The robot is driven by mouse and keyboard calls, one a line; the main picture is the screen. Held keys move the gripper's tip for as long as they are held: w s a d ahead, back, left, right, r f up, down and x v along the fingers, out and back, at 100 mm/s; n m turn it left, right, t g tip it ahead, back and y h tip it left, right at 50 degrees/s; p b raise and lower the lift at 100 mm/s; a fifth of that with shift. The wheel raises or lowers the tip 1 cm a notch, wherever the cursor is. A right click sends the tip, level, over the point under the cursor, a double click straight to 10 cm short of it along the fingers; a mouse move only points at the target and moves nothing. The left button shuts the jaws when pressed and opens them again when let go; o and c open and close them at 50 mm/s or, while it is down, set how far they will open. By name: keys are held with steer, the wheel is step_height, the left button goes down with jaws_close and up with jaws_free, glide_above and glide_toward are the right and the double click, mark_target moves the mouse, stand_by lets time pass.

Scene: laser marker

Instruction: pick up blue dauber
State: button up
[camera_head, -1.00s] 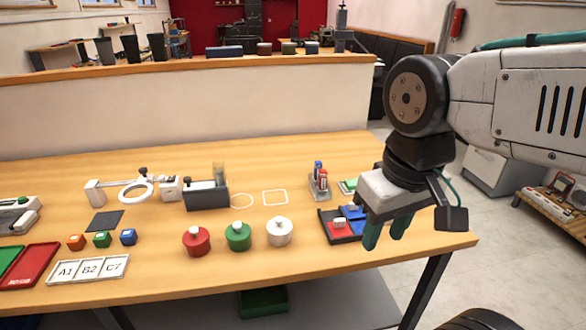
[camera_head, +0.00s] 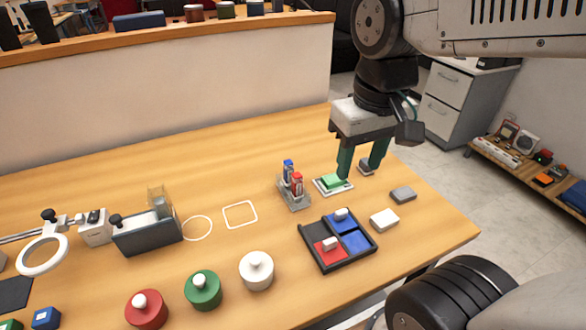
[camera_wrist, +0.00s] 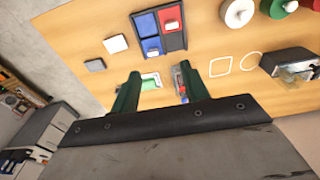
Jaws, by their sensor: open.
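A small blue-topped bottle, which looks like the blue dauber (camera_head: 288,170), stands upright in a clear rack (camera_head: 294,201) beside a red-topped bottle (camera_head: 297,184). The rack also shows in the wrist view (camera_wrist: 177,81), near the right finger, where the blue bottle is hard to make out. My gripper (camera_head: 360,168) is open and empty, pointing down, to the right of the rack and above the table near a green pad (camera_head: 333,181). The open fingers also show in the wrist view (camera_wrist: 158,88), with the green pad between them.
A black tray (camera_head: 325,268) with red and blue compartments and white-handled pieces lies in front of the rack. A white block (camera_head: 384,220) and grey block (camera_head: 403,194) lie right of it. Red, green and white round containers (camera_head: 256,272) stand front left. Table between outlines and rack is clear.

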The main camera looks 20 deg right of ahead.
steer(key=w+a+f, duration=0.2)
steer(key=w, duration=1)
steer(key=g, duration=0.1)
glide_above(288, 161)
steer(key=f, duration=0.7)
steer(key=shift+a+f, duration=0.15)
steer(key=shift+a, duration=0.05)
steer(key=f, duration=0.6)
steer(key=shift+d+f, duration=0.2)
steer(key=shift+f, duration=0.45)
jaws_close()
